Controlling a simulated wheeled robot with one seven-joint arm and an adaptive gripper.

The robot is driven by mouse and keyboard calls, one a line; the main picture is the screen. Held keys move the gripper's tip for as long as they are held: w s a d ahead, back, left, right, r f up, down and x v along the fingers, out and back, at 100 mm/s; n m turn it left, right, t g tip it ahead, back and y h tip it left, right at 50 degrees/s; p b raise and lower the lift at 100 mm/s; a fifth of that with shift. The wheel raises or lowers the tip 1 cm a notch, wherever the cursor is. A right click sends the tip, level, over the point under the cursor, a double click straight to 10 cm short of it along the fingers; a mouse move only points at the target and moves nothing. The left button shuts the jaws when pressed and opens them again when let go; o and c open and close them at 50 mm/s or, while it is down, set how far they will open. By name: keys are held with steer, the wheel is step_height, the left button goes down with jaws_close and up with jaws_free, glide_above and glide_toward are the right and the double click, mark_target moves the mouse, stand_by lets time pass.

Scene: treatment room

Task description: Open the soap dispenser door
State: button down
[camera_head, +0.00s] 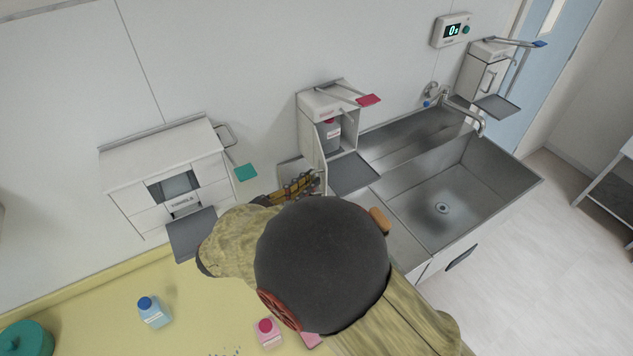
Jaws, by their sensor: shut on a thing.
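The soap dispenser (321,103) with a pink lever (369,99) is on the wall at the middle. Its front is open, and a grey bottle (329,138) with a pink cap stands inside. A pale panel (291,169), apparently its door swung out to the left, shows at the dispenser's lower left. My gripper (306,184) is at this panel, below and left of the opening, and is shut on it. My arm hides the panel's lower part, and the exact grip and handle are too small to make out.
A grey tray (353,173) juts out below the opening. A steel sink (459,190) lies to the right. Another dispenser (484,75) with a blue lever is closed. A towel dispenser (150,158) hangs left. Blue (154,314) and pink (268,335) bottles stand on the yellow counter (95,306).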

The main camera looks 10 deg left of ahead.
steer(key=shift+w+a+r, duration=0.25)
steer(key=shift+a+r, duration=0.05)
steer(key=shift+a, duration=0.2)
steer(key=c, duration=2.2)
jaws_free()
steer(key=shift+w+d+f, duration=0.15)
steer(key=shift+w+f, duration=0.1)
steer(key=shift+w, duration=0.1)
steer(key=shift+c, duration=0.2)
steer(key=shift+o, duration=1.3)
steer(key=shift+s+f, duration=0.1)
steer(key=shift+s, duration=0.05)
steer(key=v, duration=1.2)
